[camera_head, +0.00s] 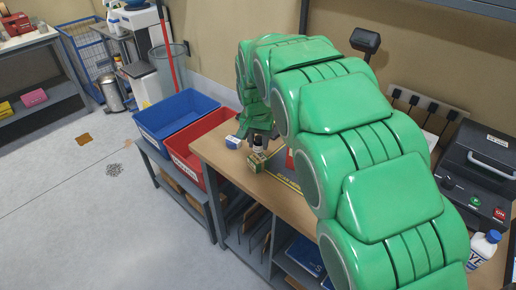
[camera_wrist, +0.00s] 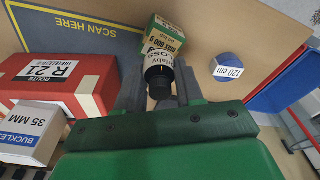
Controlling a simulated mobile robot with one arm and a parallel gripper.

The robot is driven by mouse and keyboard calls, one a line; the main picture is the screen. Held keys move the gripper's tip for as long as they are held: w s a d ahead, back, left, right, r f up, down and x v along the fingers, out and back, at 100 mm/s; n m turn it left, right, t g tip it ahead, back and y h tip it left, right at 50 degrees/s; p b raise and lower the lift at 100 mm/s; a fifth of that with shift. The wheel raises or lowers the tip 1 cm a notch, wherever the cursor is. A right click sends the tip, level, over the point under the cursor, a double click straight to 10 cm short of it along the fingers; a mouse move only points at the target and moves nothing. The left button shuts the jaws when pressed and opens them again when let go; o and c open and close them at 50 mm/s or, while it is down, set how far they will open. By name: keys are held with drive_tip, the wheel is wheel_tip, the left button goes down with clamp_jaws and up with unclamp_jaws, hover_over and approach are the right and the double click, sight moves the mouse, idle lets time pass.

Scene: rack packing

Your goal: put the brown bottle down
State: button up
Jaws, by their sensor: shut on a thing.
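My gripper (camera_head: 261,134) is shut on the brown bottle (camera_head: 257,144), low over the workbench (camera_head: 215,150). In the wrist view the bottle's dark cap and pale label (camera_wrist: 158,58) show between the two dark fingers (camera_wrist: 160,92). The bottle looks about upright, with its cap towards the wrist camera. A green and yellow box (camera_head: 256,161) is right by the bottle and also shows just beyond it in the wrist view (camera_wrist: 165,33). The bottle's base is hidden, so I cannot tell whether it touches the bench or the box.
A dark mat marked SCAN HERE (camera_wrist: 75,45), a red box labelled R 21 (camera_wrist: 98,82) and a 35 MM box (camera_wrist: 30,132) lie on one side. A blue and white 120 cm item (camera_wrist: 229,68) lies on the other. Blue (camera_head: 178,108) and red (camera_head: 190,170) bins stand beside the bench.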

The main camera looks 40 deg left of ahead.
sight(258, 148)
drive_tip(key=shift+w+a+f, duration=0.15)
drive_tip(key=shift+f, duration=0.15)
drive_tip(key=shift+a+f, duration=0.1)
drive_tip(key=shift+f, duration=1.45)
drive_tip(key=shift+f, duration=0.15)
drive_tip(key=o, duration=1)
drive_tip(key=shift+o, duration=0.2)
drive_tip(key=r, duration=0.8)
drive_tip(key=s+r, duration=0.1)
drive_tip(key=r, duration=0.3)
drive_tip(key=shift+s+d+r, duration=0.1)
drive_tip(key=shift+d, duration=0.25)
